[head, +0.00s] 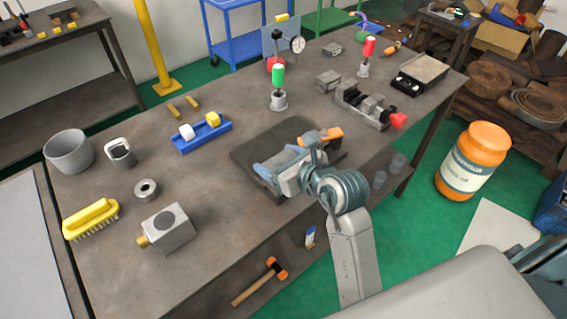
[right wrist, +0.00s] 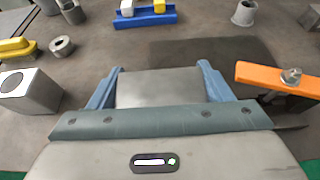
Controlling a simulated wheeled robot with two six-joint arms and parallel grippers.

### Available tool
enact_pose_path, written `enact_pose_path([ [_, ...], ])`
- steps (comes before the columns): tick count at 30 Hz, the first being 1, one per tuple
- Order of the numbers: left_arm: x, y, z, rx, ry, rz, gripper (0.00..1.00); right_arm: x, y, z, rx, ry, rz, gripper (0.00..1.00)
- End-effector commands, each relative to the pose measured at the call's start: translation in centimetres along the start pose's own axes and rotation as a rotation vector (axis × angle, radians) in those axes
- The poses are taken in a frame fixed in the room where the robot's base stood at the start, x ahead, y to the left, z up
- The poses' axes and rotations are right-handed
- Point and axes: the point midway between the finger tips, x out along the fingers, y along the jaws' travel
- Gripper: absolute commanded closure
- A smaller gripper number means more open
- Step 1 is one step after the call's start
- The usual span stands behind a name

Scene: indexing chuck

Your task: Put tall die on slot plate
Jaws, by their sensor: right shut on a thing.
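My right gripper (head: 271,172) is over the dark flat plate (head: 248,152) in the middle of the bench. In the right wrist view its blue fingers (right wrist: 158,85) stand wide apart, shut on a grey flat-faced block (right wrist: 158,90) that fills the space between them. Its lower part is hidden. I cannot tell whether this block is the tall die or touches the plate. An orange bar with a nut (right wrist: 285,78) lies beside the right finger and also shows in the head view (head: 333,134). I cannot pick out the slot plate for certain. My left gripper is out of view.
A blue rack (head: 203,138) with a white and a yellow piece stands behind left. A grey block with a round dark face (head: 168,229), a ring (head: 146,190), a yellow brush (head: 91,219) and cups are left. A vise (head: 362,103) and a green-topped post (head: 278,78) stand behind.

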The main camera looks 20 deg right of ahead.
Motion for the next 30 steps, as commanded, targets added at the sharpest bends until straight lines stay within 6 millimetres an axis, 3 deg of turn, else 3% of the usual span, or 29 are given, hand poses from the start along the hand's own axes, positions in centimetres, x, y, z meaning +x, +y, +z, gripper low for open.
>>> enact_pose_path([
  [1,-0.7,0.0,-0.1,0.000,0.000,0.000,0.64,0.9,-0.5,0.9,-0.002,-0.006,-0.001,0.89],
  [13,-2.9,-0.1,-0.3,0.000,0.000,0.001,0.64,8.1,-3.8,3.0,-0.001,-0.006,-0.001,0.89],
  [20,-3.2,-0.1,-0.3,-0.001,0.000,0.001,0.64,9.6,-4.3,3.1,0.000,-0.006,0.000,0.89],
  [30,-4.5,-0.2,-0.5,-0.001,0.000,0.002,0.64,10.8,-4.3,0.1,0.001,-0.006,0.000,0.89],
])
